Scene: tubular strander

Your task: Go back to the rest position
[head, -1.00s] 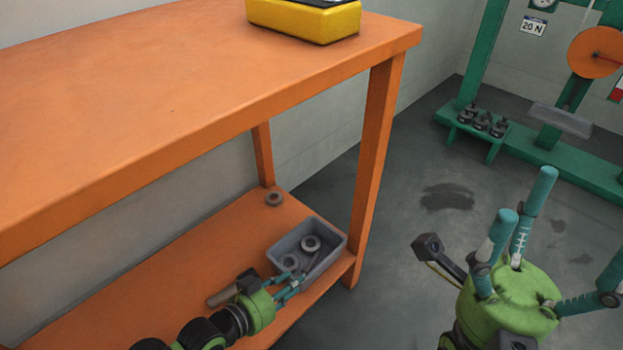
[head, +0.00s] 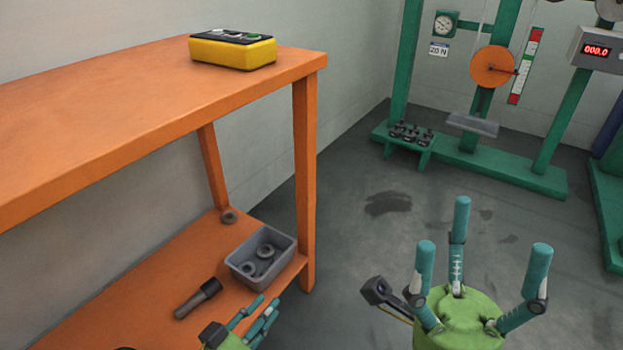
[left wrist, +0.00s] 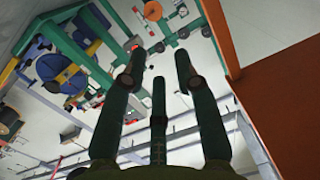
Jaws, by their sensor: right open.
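My left gripper (head: 262,312) is at the bottom of the head view, in front of the orange bench's lower shelf (head: 150,290). Its three fingers show apart in the left wrist view (left wrist: 158,70), with nothing between them. My right gripper (head: 476,240) is open and empty, its three teal fingers spread upward over the grey floor. A grey tool with a dark end (head: 198,298) lies on the lower shelf, clear of the left fingers.
A grey bin (head: 240,272) holding rings stands on the lower shelf, with a loose ring (head: 229,216) behind it. A yellow control box (head: 232,54) sits on the bench top (head: 100,110). A green machine frame (head: 500,172) stands at the back. Floor between is clear.

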